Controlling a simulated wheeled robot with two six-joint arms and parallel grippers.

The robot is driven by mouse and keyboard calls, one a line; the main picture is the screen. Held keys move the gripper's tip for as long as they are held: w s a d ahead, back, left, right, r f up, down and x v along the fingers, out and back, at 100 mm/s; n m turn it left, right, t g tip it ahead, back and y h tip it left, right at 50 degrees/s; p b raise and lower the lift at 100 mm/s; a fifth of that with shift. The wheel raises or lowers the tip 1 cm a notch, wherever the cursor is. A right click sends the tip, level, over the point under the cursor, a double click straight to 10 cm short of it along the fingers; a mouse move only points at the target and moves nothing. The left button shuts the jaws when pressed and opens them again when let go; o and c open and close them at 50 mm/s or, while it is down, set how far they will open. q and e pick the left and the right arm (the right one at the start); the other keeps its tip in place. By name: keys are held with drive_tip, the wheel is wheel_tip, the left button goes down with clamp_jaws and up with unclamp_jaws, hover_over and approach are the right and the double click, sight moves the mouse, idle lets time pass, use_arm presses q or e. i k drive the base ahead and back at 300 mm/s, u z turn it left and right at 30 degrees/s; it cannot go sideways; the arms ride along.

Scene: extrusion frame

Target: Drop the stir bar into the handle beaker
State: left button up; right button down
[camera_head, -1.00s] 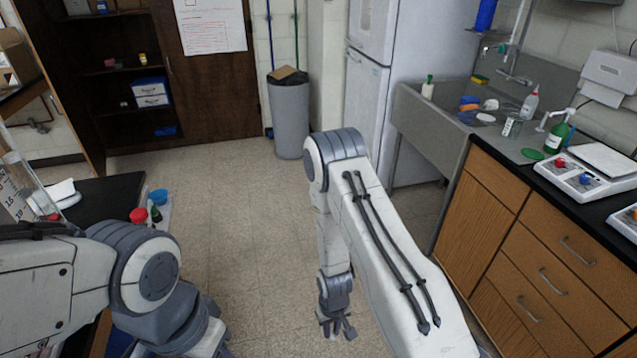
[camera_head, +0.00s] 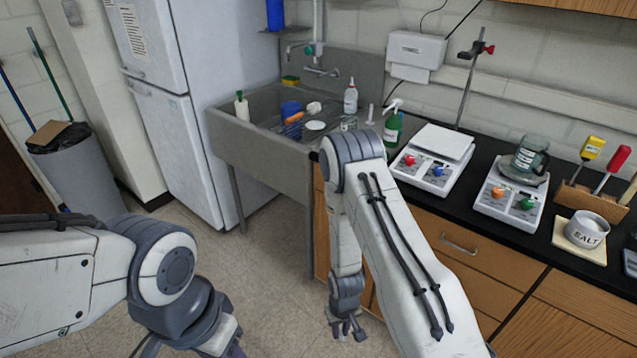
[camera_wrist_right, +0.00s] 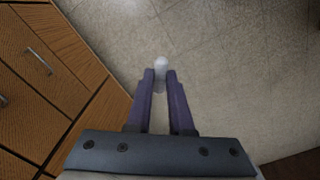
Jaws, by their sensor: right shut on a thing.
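The white stir bar (camera_wrist_right: 161,66) is held between the fingertips of my right gripper (camera_wrist_right: 160,85) in the right wrist view, its end sticking out past the tips. In the head view my right gripper (camera_head: 346,327) hangs low over the floor in front of the wooden cabinets; the bar is too small to make out there. The handle beaker (camera_head: 530,154), dark greenish glass with a pale label and a handle on its right, stands upright on the right-hand stirrer plate (camera_head: 508,199) on the black counter. My left arm shows at lower left, but its fingers are out of view.
Another hotplate (camera_head: 434,158) with a white square top stands left of the beaker's stirrer. A salt dish (camera_head: 585,230) and a screwdriver rack (camera_head: 590,198) stand to the right. The sink (camera_head: 262,142) and fridge (camera_head: 165,110) are left. The floor below is open.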

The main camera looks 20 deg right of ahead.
sight(524, 169)
drive_tip(key=z, duration=0.9)
drive_tip(key=i, duration=0.8)
drive_tip(key=z, duration=0.8)
